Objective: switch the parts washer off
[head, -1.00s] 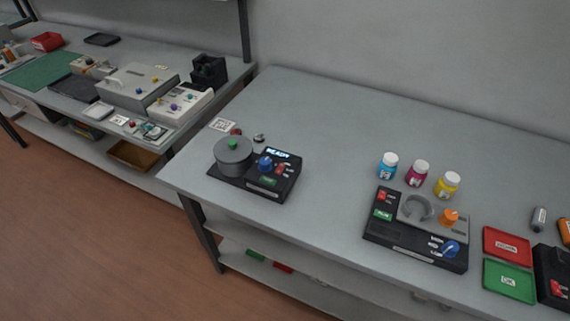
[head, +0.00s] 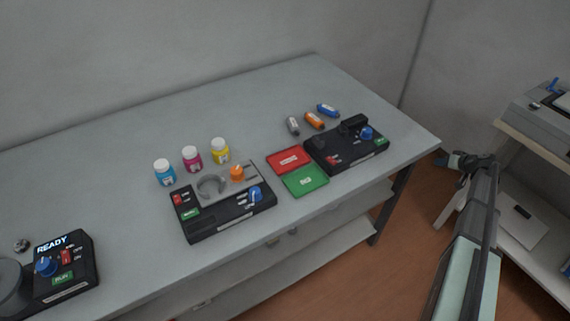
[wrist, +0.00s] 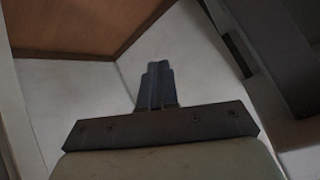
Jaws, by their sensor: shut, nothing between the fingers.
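Nothing readable names the parts washer. The black unit (head: 82,262) at the lower left, with a round grey tub (head: 10,283) cut off by the picture's edge, may be it. Its display reads READY, and it has a blue knob (head: 45,265), a red switch (head: 66,257) beside ON/OFF lettering and a green RUN button (head: 62,279). My gripper (head: 450,160) is far off to the right, past the bench's right end. It is shut and empty; its closed fingers (wrist: 157,85) also show in the wrist view.
A second black unit (head: 225,222) with a grey ring and orange knob stands mid-bench, with several coloured bottles behind. Red (head: 283,156) and green (head: 318,187) trays and a third black unit (head: 340,160) stand farther right. A machine on a white stand (head: 515,190) is at the right.

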